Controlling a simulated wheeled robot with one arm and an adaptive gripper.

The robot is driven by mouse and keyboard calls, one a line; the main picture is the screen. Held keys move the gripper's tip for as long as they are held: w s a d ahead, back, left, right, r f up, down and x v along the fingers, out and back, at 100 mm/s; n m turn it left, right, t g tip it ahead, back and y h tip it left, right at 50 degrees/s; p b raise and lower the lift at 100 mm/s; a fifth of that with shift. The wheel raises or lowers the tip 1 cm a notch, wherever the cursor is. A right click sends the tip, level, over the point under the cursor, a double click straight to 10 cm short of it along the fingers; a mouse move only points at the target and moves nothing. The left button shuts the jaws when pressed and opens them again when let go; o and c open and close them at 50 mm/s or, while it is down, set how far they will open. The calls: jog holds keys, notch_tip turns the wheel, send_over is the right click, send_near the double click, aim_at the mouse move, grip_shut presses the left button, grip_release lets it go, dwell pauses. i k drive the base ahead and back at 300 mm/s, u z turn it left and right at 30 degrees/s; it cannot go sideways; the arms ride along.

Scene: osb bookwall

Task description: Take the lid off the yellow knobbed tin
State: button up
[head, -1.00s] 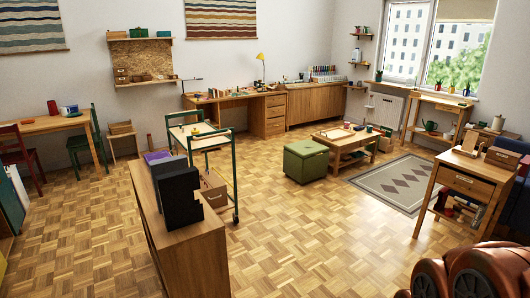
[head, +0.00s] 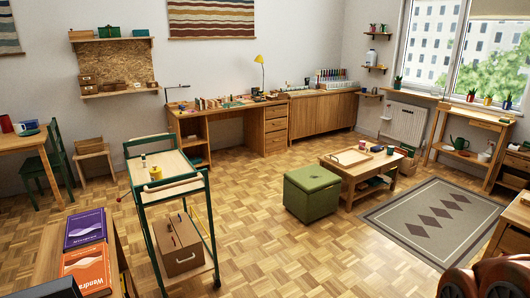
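A small yellow tin (head: 156,173) stands on the top shelf of the green-framed trolley (head: 185,189), left of centre in the head view. It is too small to make out its knob or whether a lid sits on it. A small light-coloured item with a dark top (head: 144,160) stands just behind it. My gripper is not in view. Only a rounded reddish-brown part of my own arm shows at the bottom right corner, far from the trolley.
A brown box (head: 180,246) sits on the trolley's lower shelf. A green pouf (head: 311,194) and low table (head: 361,174) stand right of centre. The parquet between trolley and pouf is clear.

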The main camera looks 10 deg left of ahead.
aim_at(155, 170)
jog(key=u, duration=0.4)
jog(key=i, duration=1.9)
jog(key=u, duration=1)
jog(key=i, duration=1.2)
jog(key=u, duration=0.4)
